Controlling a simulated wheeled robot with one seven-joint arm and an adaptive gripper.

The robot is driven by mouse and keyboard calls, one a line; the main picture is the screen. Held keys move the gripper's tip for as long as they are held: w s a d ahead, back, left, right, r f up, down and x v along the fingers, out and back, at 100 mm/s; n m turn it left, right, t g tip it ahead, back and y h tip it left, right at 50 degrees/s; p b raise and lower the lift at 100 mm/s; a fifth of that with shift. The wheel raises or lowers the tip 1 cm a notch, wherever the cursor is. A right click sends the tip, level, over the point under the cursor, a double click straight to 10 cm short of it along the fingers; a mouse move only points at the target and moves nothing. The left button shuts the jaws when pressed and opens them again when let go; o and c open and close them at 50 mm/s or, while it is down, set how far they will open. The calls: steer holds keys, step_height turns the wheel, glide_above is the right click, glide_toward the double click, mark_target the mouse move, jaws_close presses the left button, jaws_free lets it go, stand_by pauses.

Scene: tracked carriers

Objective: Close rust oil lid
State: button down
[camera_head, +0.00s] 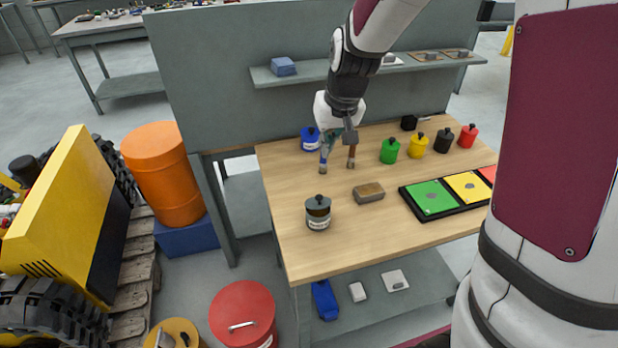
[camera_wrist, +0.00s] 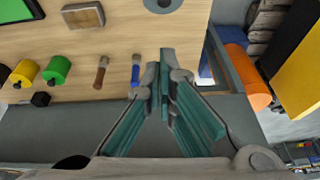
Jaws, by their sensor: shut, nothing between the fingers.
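A dark grey can (camera_head: 318,217) with a pale label and a black-knobbed top stands near the front left of the wooden bench. A blue can (camera_head: 310,140), also labelled and dark-knobbed, stands at the back left. The labels are too small to read, so I cannot tell which can holds rust oil. My gripper (camera_head: 330,143) hangs above the back of the bench, just right of the blue can and behind the grey can. In the wrist view my gripper (camera_wrist: 163,57) has its teal fingers together, with nothing between them.
Blue-ended (camera_head: 323,164) and brown (camera_head: 351,156) brushes are close to my gripper. A brown block (camera_head: 369,193) lies right of the grey can. Green (camera_head: 390,151), yellow, black and red pots stand at right, behind a black tray (camera_head: 449,212). A grey panel with a shelf rises behind.

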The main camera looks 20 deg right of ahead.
glide_above(318, 198)
steer(key=w+d, duration=0.2)
steer(key=w, duration=0.2)
step_height(318, 198, down, 9)
steer(key=shift+s+a+f+p, duration=0.15)
steer(key=shift+s+f+p, duration=0.1)
steer(key=shift+s+f, duration=0.25)
steer(key=shift+s+a+f+p, duration=0.1)
steer(key=shift+s+f+p, duration=0.15)
steer(key=shift+f, duration=0.4)
steer(key=shift+s+f, duration=0.25)
steer(key=shift+f, duration=0.5)
